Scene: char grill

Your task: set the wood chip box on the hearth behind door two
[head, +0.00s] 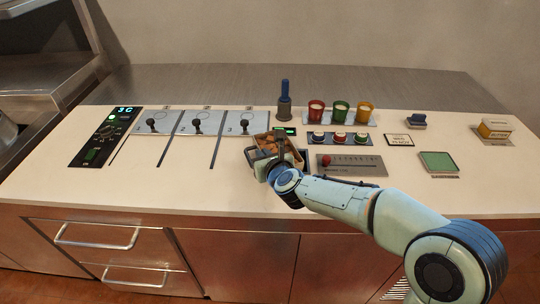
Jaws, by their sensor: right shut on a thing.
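The wood chip box (253,162) is a small open tan box with brown chips in it. My right gripper (277,155) is shut on it, just right of door three (240,124). Whether the box touches the counter I cannot tell. Door two (199,123) is the middle of three grey panels with black knobs; it looks closed, so the hearth behind it is hidden. Door one (155,122) is to its left. My left gripper is not in view.
A black control panel (105,137) with a green display is at the left. A slider panel (350,165) with a red knob lies right of the box. Colored cups (341,112), buttons (340,138) and a blue-handled tool (284,102) stand behind. The front left counter is clear.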

